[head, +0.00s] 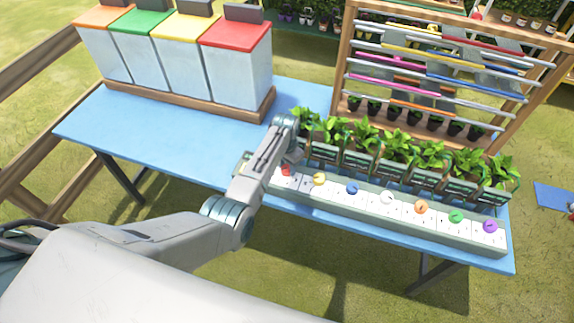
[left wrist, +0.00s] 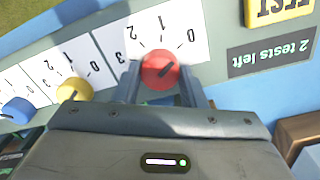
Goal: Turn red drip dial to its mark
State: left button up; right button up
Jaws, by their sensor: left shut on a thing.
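The red dial (head: 286,171) is at the left end of a row of coloured dials on a long grey panel at the table's front edge. My left gripper (left wrist: 161,82) reaches down over it, and in the left wrist view its fingers are on either side of the red dial (left wrist: 158,66), shut on it. A dark slanted pointer line shows on the dial's face. The white card (left wrist: 182,28) behind it reads 0, 1, 2, 3, upside down. Which mark is the dial's target I cannot tell. My right gripper is out of view.
A yellow dial (left wrist: 74,88) and a blue dial (left wrist: 16,109) are beside the red one. A yellow TEST button (left wrist: 276,10) and a "2 tests left" sign (left wrist: 271,54) are on the other side. Potted plants (head: 430,155) stand behind the panel; lidded bins (head: 238,65) stand at the back left.

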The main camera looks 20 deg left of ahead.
pick_arm(q)
jog(key=shift+n+p, duration=0.3)
jog(key=shift+n, duration=1.5)
jog(key=n, duration=0.2)
jog(key=shift+n, duration=0.6)
jog(key=o, duration=1)
